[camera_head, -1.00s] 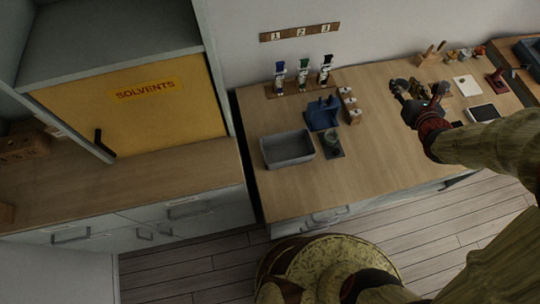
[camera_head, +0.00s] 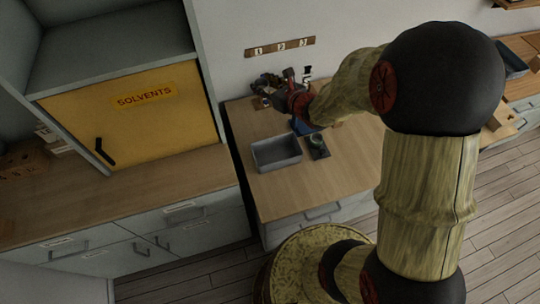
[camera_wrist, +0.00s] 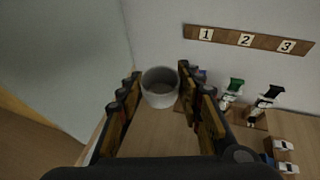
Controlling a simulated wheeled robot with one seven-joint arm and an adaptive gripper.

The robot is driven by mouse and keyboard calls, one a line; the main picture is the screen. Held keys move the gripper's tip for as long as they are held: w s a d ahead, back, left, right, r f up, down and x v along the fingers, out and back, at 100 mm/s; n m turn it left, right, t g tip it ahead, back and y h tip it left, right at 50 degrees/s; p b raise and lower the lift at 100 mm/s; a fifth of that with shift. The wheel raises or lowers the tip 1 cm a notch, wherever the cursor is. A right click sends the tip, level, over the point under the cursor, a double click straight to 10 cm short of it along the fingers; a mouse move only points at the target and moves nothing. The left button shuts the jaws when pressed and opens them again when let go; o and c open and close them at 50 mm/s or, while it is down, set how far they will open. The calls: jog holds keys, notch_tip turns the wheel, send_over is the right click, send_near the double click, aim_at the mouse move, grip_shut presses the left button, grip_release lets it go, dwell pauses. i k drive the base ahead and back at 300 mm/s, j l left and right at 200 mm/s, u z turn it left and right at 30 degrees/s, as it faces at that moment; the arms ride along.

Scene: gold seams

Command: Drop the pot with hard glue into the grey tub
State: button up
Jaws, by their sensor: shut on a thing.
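My gripper (camera_head: 266,88) is over the back left of the workbench, near the numbered strip. In the wrist view, a pale grey round pot (camera_wrist: 160,85) is between the fingertips of my gripper (camera_wrist: 160,97), and the fingers are shut on it. Its open top faces the camera, and its inside looks grey-brown. No label shows on it. In the head view, I cannot make the pot out clearly against the fingers. The grey tub (camera_head: 276,165) stands on the bench, in front of my gripper. Its visible inside looks empty.
A greenish jar on a dark plate (camera_head: 319,152) stands right of the tub. A wooden strip numbered 1 to 3 (camera_wrist: 246,40) is on the wall. Below it stand bottles with green (camera_wrist: 235,86) and black (camera_wrist: 272,92) tops. A yellow solvents cabinet (camera_head: 130,115) is left.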

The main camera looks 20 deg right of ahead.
aim_at(279, 154)
jog(key=k+j+z, duration=0.1)
jog(key=j+z, duration=0.25)
jog(key=k+j+z, duration=0.1)
jog(key=z, duration=0.3)
jog(key=k+j+z, duration=0.15)
jog(key=z, duration=0.2)
jog(key=j, duration=0.1)
